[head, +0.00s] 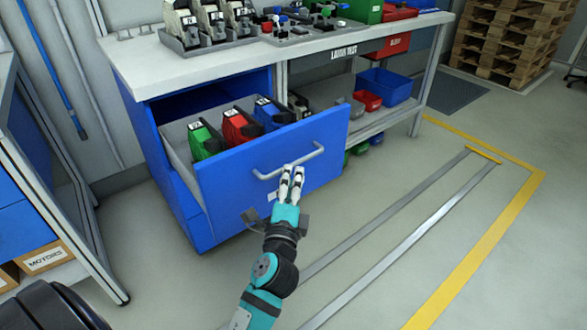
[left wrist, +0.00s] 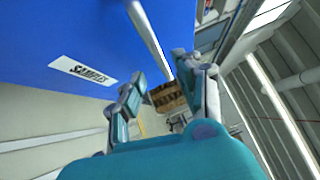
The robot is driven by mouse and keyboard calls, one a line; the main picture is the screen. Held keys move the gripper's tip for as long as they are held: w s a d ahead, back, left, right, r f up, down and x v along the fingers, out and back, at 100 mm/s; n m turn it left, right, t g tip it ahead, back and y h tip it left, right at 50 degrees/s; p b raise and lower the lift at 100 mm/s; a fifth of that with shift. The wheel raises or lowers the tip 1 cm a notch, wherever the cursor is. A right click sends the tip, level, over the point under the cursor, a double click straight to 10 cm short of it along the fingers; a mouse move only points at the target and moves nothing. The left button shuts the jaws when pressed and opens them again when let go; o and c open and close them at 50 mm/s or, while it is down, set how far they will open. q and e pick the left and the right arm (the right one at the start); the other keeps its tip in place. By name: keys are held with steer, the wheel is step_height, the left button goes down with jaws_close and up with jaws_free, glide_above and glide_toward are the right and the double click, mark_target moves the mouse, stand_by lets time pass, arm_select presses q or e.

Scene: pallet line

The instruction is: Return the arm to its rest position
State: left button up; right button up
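My left gripper (head: 292,171) is at the front of an open blue drawer (head: 225,185), its fingertips at the grey bar handle (head: 268,176). In the left wrist view, the two fingers (left wrist: 160,82) stand apart and the handle (left wrist: 150,35) runs toward the gap between them. I see nothing clamped, and I cannot tell whether a finger touches the handle. My right gripper is not in view.
The drawer holds green (head: 205,140), red (head: 239,127) and blue (head: 271,113) devices. Above it is a white workbench top (head: 180,65) with instruments. A shelf unit (head: 45,165) stands at left. Pallets (head: 510,38) are stacked far right. The floor at right is open, with yellow lines.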

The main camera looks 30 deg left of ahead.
arm_select(q)
steer(key=shift+v, duration=1)
steer(key=shift+f, duration=0.15)
